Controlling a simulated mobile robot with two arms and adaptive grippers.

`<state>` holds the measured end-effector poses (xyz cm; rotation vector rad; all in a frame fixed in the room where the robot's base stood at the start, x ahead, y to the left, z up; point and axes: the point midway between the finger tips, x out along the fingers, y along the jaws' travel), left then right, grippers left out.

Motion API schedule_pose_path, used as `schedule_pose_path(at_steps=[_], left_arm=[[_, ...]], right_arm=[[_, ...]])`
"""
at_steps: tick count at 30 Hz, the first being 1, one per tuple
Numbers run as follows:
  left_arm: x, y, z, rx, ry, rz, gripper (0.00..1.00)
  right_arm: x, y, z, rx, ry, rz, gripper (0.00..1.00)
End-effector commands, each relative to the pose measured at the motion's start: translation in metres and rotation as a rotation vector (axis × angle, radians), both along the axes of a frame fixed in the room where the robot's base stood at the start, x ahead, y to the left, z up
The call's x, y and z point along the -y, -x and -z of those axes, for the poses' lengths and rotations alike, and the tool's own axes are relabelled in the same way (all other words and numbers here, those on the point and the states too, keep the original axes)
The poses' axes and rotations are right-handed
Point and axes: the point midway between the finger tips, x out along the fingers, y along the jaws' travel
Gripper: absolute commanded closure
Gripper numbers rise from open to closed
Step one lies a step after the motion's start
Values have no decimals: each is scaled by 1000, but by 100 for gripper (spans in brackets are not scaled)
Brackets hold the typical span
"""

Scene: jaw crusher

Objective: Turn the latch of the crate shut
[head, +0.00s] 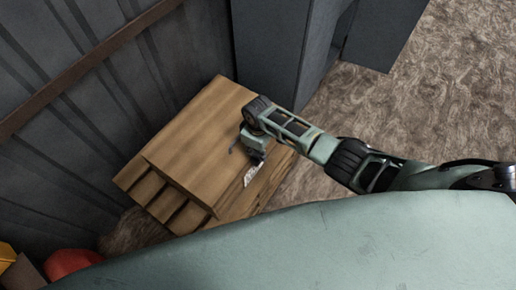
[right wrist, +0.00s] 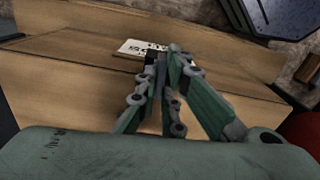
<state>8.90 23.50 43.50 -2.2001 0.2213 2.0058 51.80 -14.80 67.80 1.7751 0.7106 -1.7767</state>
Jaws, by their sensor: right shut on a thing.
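The wooden crate (head: 200,135) stands against the dark ribbed wall, seen from above in the head view. Its planks (right wrist: 60,85) also fill much of the right wrist view. A white label with dark lettering (head: 251,175) is on the crate near my gripper; it also shows in the right wrist view (right wrist: 133,47). My right gripper (head: 257,157) is at the crate's right side, beside the label. In the right wrist view its fingers (right wrist: 163,64) are closed together on a small dark part, apparently the latch, which the fingers mostly hide. Its turn angle cannot be told. My left gripper is not in view.
A dark grey cabinet (head: 270,50) stands close behind the crate. The ribbed wall (head: 70,120) bounds the left side. A red object (head: 70,262) and a yellow one (head: 6,254) lie at lower left. The brown floor (head: 435,110) at right is clear.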

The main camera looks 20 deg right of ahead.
Motion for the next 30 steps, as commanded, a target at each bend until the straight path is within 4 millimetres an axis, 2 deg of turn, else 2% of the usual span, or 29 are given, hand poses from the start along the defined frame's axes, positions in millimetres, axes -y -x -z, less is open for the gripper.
schedule_pose_path(at_steps=[9, 24, 25, 30], left_arm=[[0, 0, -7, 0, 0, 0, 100], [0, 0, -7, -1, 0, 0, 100], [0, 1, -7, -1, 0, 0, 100], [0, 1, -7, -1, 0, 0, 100]], right_arm=[[0, 0, -1, 0, 0, 101, 100], [0, -1, 0, 1, -1, 117, 100], [0, -1, 0, 1, -1, 117, 90], [0, -1, 0, 1, -1, 115, 75]])
